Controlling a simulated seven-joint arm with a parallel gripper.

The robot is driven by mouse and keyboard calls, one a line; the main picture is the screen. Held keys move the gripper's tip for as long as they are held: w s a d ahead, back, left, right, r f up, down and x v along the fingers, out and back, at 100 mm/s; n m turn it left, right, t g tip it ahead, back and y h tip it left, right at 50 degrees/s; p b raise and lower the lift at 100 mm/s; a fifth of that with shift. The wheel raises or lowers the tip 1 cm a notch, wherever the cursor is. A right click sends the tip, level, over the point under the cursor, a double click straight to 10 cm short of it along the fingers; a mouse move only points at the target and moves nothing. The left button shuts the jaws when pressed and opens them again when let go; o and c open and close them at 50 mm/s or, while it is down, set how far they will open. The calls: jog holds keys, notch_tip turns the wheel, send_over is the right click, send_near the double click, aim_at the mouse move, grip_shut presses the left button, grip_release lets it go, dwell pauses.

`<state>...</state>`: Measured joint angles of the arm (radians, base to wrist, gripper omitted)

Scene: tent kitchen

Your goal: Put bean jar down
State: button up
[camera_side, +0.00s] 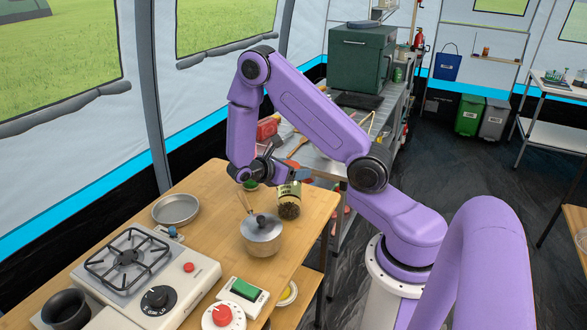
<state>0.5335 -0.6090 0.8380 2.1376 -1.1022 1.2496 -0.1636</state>
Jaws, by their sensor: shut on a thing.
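The bean jar (289,207) is a clear jar with dark contents and a pale label, held upright over the far right part of the wooden table (318,205). My gripper (288,178) is at the top of the jar and shut on it. My fingers and wrist cover part of the jar's top. I cannot tell whether the jar's base touches the table or hangs just above it.
A lidded pot (262,236) stands just in front and left of the jar. A metal shelf counter (325,150) stands behind.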

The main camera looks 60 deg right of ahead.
jog(key=o, duration=1.7)
jog(key=shift+c, duration=0.2)
jog(key=v, duration=1.2)
jog(key=s+a+r+t+y, duration=0.2)
jog(key=s+a+y, duration=0.4)
jog(key=s, duration=0.5)
jog(key=s+a+r+m+t+y, duration=0.1)
jog(key=s+a+r+t+y, duration=0.1)
jog(key=s+a+r+y, duration=0.2)
jog(key=s+a+y, duration=0.3)
jog(key=s+a, duration=0.3)
jog(key=s, duration=0.2)
jog(key=shift+a+r+m+t, duration=0.3)
jog(key=shift+r, duration=0.05)
